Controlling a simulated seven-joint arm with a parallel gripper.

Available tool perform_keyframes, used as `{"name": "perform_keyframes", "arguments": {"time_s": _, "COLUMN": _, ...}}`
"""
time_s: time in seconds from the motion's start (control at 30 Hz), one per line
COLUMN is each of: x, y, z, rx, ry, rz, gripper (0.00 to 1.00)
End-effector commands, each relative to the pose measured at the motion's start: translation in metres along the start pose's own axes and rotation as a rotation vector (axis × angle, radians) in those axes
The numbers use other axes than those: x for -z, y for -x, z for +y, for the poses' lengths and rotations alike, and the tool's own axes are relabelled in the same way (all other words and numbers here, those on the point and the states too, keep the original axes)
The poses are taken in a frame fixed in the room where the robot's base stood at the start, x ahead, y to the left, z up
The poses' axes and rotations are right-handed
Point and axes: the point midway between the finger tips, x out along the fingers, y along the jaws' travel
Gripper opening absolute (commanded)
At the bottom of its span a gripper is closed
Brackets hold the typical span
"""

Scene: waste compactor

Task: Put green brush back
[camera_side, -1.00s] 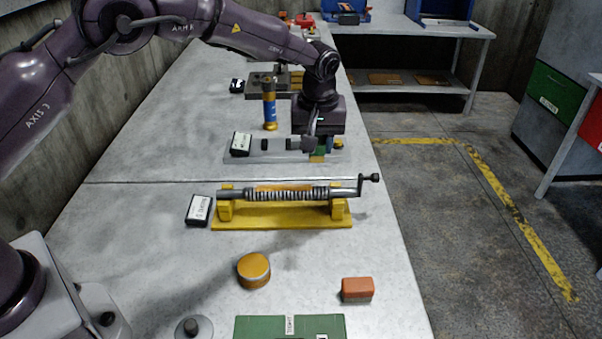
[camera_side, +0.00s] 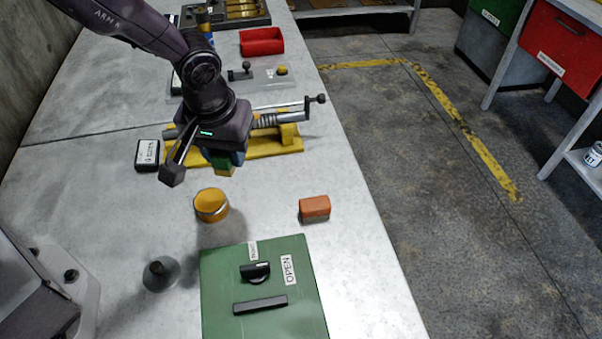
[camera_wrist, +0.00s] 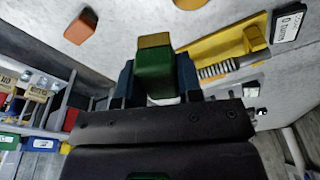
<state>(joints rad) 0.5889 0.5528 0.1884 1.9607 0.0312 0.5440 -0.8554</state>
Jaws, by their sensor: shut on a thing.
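The green brush (camera_side: 224,165) is a green block with a yellow-tan end. My gripper (camera_side: 228,156) is shut on it and holds it above the workbench, in front of the yellow spring stand. In the wrist view the brush (camera_wrist: 155,85) sits between the two dark blue fingers of my gripper (camera_wrist: 156,76), its tan end outward. The gripper body and brush hide part of the stand in the side view. Contact between the brush and anything below it cannot be made out.
The yellow stand (camera_side: 262,148) carries a spring and crank. Nearer are an orange round tin (camera_side: 211,205), an orange-red block (camera_side: 314,208), a grey cone (camera_side: 161,273) and a green panel (camera_side: 226,290) labelled OPEN. A red tray (camera_side: 262,41) and grey plate (camera_side: 285,87) lie farther back.

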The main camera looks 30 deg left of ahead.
Motion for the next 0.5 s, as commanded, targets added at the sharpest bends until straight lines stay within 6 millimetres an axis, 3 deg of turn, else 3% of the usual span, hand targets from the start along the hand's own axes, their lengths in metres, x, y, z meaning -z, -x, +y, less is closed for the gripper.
{"name": "perform_keyframes", "arguments": {"time_s": 0.4, "x": 0.058, "y": -0.047, "z": 0.064, "rx": -0.01, "ry": -0.003, "rz": 0.009, "gripper": 0.11}}
{"name": "perform_keyframes", "arguments": {"time_s": 0.5, "x": 0.066, "y": -0.069, "z": 0.075, "rx": -0.008, "ry": -0.004, "rz": 0.006, "gripper": 0.11}}
